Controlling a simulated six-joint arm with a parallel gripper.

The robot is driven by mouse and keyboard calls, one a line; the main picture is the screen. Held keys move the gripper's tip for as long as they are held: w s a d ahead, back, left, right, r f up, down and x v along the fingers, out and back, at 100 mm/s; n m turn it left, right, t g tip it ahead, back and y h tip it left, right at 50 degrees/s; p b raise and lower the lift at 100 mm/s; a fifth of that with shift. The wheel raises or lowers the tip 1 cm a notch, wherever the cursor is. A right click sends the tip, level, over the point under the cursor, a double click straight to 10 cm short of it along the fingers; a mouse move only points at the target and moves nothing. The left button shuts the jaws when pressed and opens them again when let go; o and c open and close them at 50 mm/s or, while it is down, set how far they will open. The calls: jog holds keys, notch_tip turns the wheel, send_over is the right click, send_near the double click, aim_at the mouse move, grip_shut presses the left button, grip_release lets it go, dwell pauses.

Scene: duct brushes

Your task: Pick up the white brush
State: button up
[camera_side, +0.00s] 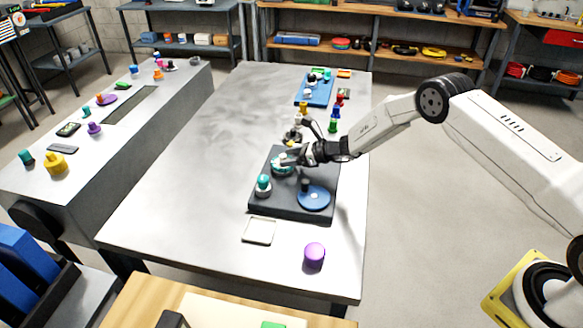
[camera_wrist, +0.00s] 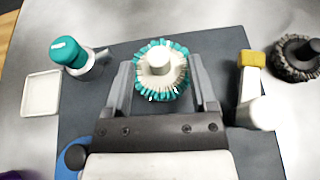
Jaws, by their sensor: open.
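A round brush with a white knob and white-and-teal bristles (camera_wrist: 160,62) stands on a dark mat (camera_wrist: 110,60) in the wrist view. It also shows in the side view as a teal-edged disc (camera_side: 281,168), partly hidden by my gripper (camera_side: 289,159). In the wrist view my gripper (camera_wrist: 161,82) is open, with one finger on each side of this brush. No clear contact with either finger shows, and the height of the fingertips against the bristles is hard to tell.
A teal-topped white piece (camera_side: 263,186) and a blue disc (camera_side: 314,200) with a dark knob share the mat. A white tray (camera_side: 259,232) and purple cylinder (camera_side: 314,255) lie nearer. A yellow-and-white piece (camera_wrist: 252,75) and dark brush (camera_wrist: 297,58) are right of my gripper. The table's left is clear.

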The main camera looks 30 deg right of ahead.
jog(key=shift+x, duration=1.35)
grip_shut()
